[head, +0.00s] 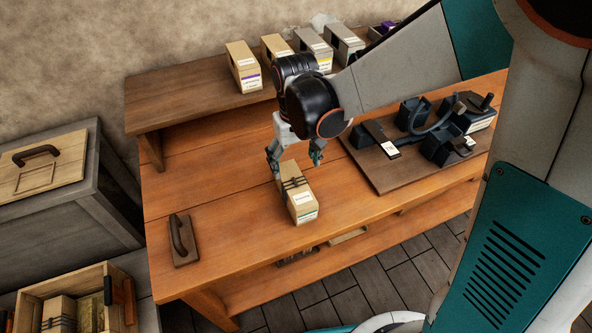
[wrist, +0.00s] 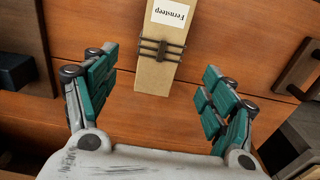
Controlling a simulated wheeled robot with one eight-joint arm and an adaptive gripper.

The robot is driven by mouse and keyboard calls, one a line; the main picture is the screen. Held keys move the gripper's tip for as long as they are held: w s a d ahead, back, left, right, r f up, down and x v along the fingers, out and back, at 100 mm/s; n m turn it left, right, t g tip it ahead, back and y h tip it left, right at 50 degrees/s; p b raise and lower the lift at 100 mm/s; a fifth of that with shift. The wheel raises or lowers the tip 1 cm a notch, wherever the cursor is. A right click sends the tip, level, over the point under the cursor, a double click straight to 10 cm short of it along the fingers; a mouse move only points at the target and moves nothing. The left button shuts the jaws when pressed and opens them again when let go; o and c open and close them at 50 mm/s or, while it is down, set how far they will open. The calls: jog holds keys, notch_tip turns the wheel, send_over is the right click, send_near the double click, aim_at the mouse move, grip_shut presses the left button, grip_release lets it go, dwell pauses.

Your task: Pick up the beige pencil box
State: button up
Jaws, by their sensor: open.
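The beige pencil box (head: 303,208) stands on the orange wooden workbench, below my gripper. It has dark bands around it and a white label on its near end. In the wrist view the box (wrist: 155,77) lies ahead, between the lines of the two fingers, with a label reading "Fernsteep". My gripper (head: 296,163) is open and empty, with its fingers spread to either side of the box's far end. In the wrist view my gripper (wrist: 160,95) shows its teal finger pads well apart, with clear gaps to the box.
Several similar boxes stand on the raised back shelf (head: 190,92). A dark board (head: 385,180) with black fixtures lies to the right. A wooden block with a dark handle (head: 183,240) lies at the front left. Bare bench surrounds the box's left side.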

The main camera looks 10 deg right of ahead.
jog(key=shift+s+a+f, duration=0.1)
jog(key=shift+f, duration=0.25)
notch_tip(320, 180, down, 13)
jog(key=b, duration=0.5)
jog(key=shift+f+b, duration=0.15)
jog(key=shift+b, duration=0.15)
jog(key=shift+c, duration=0.6)
jog(key=c, duration=1.2)
jog(key=shift+o, duration=0.2)
